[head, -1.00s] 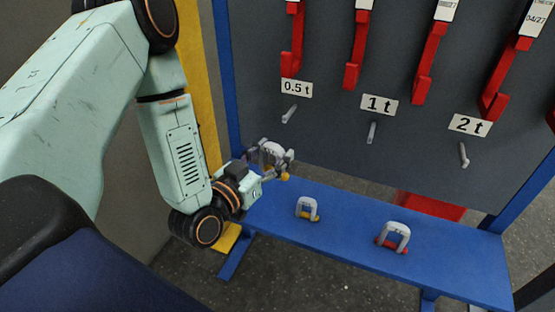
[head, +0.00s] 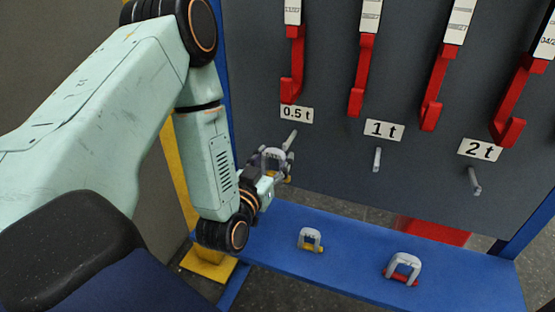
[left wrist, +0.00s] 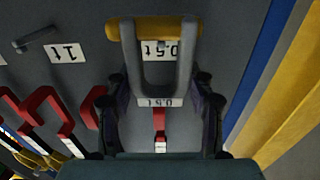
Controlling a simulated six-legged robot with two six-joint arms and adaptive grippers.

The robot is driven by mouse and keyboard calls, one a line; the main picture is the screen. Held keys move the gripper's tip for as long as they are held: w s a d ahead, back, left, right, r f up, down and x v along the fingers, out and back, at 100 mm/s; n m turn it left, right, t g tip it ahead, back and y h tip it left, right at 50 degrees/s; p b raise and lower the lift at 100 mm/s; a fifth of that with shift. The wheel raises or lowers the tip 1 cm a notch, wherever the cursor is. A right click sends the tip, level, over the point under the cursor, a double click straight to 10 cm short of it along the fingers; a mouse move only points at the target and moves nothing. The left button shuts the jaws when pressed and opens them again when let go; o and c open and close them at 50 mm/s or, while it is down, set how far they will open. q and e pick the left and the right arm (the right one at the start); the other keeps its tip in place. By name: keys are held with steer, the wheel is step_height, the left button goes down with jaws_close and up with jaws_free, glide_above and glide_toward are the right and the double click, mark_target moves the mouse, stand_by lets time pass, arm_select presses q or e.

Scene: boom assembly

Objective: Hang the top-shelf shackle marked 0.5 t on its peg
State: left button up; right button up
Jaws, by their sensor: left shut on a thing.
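My left gripper (head: 278,162) is shut on a grey shackle (left wrist: 128,55) with a yellow pin (left wrist: 155,28). It holds the shackle in front of the grey board, just below the 0.5 t label (head: 296,114). The tag on the shackle reads 0.5 t in the left wrist view. The 0.5 t peg (head: 291,139) sticks out just above and right of the gripper in the head view. I cannot tell whether the shackle touches the peg. My right gripper is not in view.
A blue shelf (head: 360,268) holds a yellow-pinned shackle (head: 310,239) and a red-pinned shackle (head: 403,268). The 1 t peg (head: 377,159) and 2 t peg (head: 474,180) are bare. Red hooks (head: 357,75) hang above the labels. A yellow post (head: 180,175) stands left.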

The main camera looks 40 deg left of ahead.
mark_target(289, 140)
arm_select(q)
steer(key=shift+w+a+f, duration=0.15)
steer(key=shift+w+a, duration=0.1)
steer(key=shift+w, duration=0.15)
steer(key=shift+f+b+x, duration=0.15)
steer(key=shift+b+x, duration=0.75)
steer(key=shift+x, duration=1.25)
steer(key=shift+f+b+x, duration=0.15)
steer(key=shift+b+x, duration=0.75)
steer(key=shift+x, duration=1.25)
steer(key=shift+w+a+f+b, duration=0.15)
steer(key=shift+w+f+b, duration=0.5)
steer(key=shift+f, duration=0.15)
steer(key=o, duration=1.5)
